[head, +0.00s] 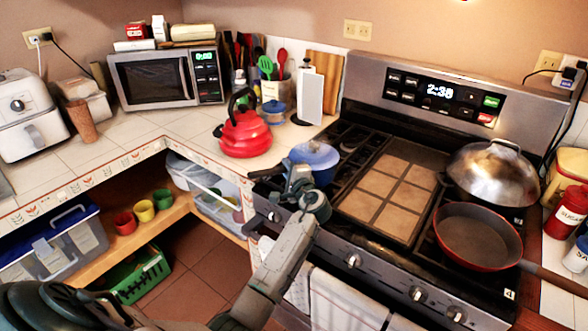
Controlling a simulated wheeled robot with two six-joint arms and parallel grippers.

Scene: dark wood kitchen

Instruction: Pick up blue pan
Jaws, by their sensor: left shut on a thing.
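My left gripper (297,178) is at the pan's near left side, where the handle meets the body, and is shut on the pan. The gripper hides part of the handle and pan side, so the exact grip is hard to see. My right gripper is out of view.
A red kettle (244,132) stands on the counter left of the pan. A tiled griddle (389,190) fills the stove's middle. A red-rimmed frying pan (478,238) and a domed silver lid (493,174) are on the right. Towels (346,299) hang in front.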

